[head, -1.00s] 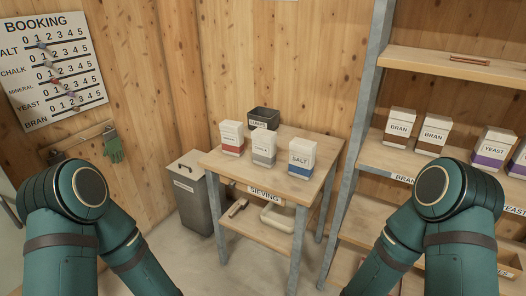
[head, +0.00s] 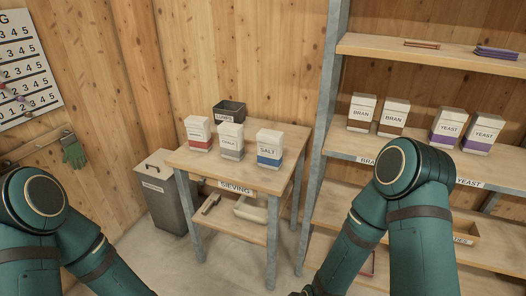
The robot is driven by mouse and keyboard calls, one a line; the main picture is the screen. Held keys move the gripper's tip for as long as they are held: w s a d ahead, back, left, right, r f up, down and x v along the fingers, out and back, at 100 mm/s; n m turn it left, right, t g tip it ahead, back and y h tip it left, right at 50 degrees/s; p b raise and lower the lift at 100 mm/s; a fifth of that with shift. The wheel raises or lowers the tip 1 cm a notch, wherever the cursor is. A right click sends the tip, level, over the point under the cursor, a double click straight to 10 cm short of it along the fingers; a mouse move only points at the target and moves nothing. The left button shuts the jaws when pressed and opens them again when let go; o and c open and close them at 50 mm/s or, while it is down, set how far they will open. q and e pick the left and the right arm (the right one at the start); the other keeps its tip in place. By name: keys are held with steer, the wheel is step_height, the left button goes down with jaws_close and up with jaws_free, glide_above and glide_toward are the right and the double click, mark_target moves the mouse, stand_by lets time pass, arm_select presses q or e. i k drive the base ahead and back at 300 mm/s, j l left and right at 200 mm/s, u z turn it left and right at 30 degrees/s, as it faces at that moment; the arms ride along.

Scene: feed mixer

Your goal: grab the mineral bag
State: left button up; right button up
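A white bag with a red lower band (head: 199,133) stands upright at the back left of the sieving table (head: 292,152). Its label is too small to read for certain; it may be the mineral bag. To its right are a bag with a grey band (head: 231,142), whose label looks like CHALK, and a SALT bag with a blue band (head: 268,148). Only my two green arms show, low at the left and right. Both grippers are out of the picture, and neither arm touches a bag.
A dark bin (head: 229,111) sits at the table's back. A grey lidded container (head: 166,192) stands left of the table. The shelf rack (head: 333,145) at right holds BRAN bags (head: 362,112) and YEAST bags (head: 447,127). Open floor lies in front.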

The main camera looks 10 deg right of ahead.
mark_target(197, 127)
steer(key=i+j+z, duration=0.1)
steer(key=z, duration=0.6)
steer(key=i+j+z, duration=0.2)
steer(key=j+z, duration=0.2)
steer(key=j, duration=0.2)
steer(key=j+z, duration=0.15)
steer(key=j, duration=0.15)
steer(key=i+j+z, duration=0.1)
steer(key=j, duration=0.4)
steer(key=i+j+z, duration=0.1)
steer(key=j, duration=0.4)
